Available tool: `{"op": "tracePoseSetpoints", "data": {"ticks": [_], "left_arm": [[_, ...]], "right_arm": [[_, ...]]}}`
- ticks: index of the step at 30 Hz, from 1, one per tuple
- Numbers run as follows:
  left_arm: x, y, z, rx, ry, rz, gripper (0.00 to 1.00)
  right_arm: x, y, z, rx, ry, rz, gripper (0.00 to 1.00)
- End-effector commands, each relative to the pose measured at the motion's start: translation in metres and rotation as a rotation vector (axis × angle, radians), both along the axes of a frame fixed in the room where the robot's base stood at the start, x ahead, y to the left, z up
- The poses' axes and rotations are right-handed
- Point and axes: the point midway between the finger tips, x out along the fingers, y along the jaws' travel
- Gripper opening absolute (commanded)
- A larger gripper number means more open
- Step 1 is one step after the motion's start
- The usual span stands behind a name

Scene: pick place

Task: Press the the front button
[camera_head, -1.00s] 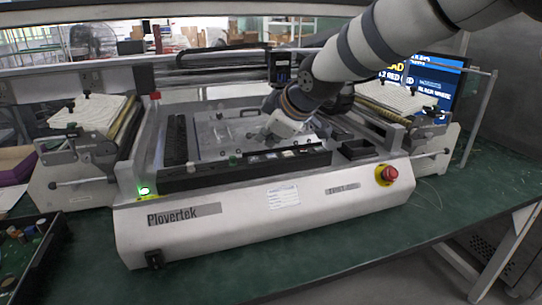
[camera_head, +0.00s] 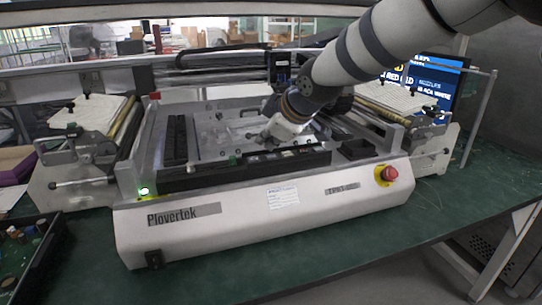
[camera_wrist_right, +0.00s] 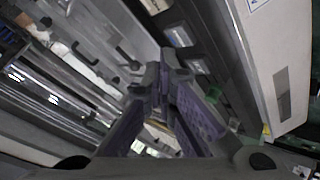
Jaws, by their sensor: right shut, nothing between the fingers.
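The white Plovertek machine (camera_head: 255,226) stands on the green table in the head view. A green-lit button (camera_head: 144,191) is at its left front corner, a red mushroom button (camera_head: 389,173) on a yellow base is at its right, and a black knob (camera_head: 153,259) is low on its front face. I cannot tell which is the front button. My right gripper (camera_head: 262,138) is over the machine bed, behind the black front strip (camera_head: 240,171), apart from these three. In the wrist view its fingers (camera_wrist_right: 163,78) are closed together and empty. My left gripper is out of view.
The green table (camera_head: 320,262) is clear in front of the machine. A dark tray (camera_head: 30,258) with small items is at the lower left. Side units with white pads (camera_head: 85,112) flank the machine, and a lit screen (camera_head: 432,80) stands behind at right.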

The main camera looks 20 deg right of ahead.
Motion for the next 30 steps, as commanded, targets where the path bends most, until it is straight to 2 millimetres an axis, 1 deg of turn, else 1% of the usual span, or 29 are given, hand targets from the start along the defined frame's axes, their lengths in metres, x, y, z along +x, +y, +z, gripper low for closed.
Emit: {"op": "tracePoseSetpoints", "data": {"ticks": [14, 23, 30], "left_arm": [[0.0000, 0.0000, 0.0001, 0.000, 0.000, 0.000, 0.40], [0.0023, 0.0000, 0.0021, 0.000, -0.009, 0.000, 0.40], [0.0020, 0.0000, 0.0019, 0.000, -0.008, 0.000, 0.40]], "right_arm": [[0.0000, -0.0001, -0.0001, 0.000, 0.000, 0.000, 0.00], [-0.0001, 0.0001, -0.0078, 0.000, -0.001, 0.000, 0.00], [0.0000, 0.0001, -0.0086, 0.000, 0.000, 0.000, 0.00]]}}
